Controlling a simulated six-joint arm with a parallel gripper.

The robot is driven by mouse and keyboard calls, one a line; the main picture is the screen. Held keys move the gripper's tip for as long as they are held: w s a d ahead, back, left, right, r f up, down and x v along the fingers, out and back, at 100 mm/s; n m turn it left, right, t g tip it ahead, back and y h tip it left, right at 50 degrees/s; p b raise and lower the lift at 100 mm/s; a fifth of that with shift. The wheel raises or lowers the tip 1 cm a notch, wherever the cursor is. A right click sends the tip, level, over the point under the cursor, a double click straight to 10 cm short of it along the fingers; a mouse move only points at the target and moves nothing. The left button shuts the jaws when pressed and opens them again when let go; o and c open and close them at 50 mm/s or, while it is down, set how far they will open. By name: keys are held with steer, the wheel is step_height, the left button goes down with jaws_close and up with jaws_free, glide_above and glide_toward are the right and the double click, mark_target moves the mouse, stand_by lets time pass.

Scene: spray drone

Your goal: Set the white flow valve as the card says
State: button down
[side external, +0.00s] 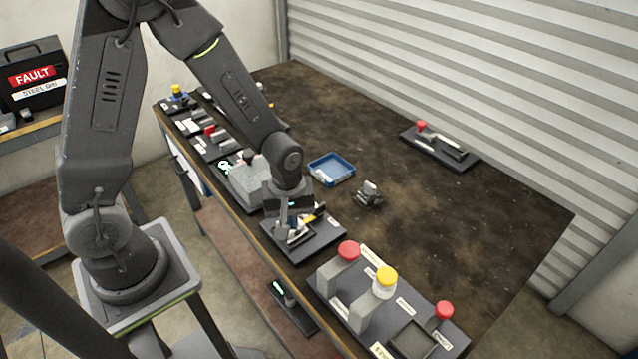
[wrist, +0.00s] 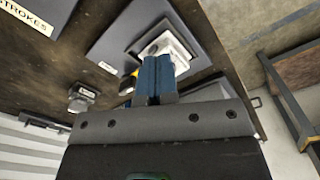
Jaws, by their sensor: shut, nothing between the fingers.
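My gripper (side external: 284,226) points down over a dark mounting plate (side external: 325,236) at the near edge of the bench. In the wrist view its blue fingers (wrist: 154,78) are together, with nothing between them. The fingertips overlap a white square fitting (wrist: 181,45) on that plate, which I take for the white flow valve; I cannot tell if they touch it. The fingers hide part of the fitting, so its setting cannot be read. A small yellow part shows beside it. No card with a readable valve setting is in view.
A panel with red and yellow knobs (side external: 386,280) stands at the front right. A blue tray (side external: 331,168) and a small grey device (side external: 368,195) lie behind my gripper. Another plate with a red knob (side external: 440,146) sits by the shutter. The bench's middle right is clear.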

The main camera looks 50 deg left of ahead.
steer(key=r, duration=0.4)
steer(key=shift+s+r, duration=0.25)
steer(key=shift+r, duration=0.15)
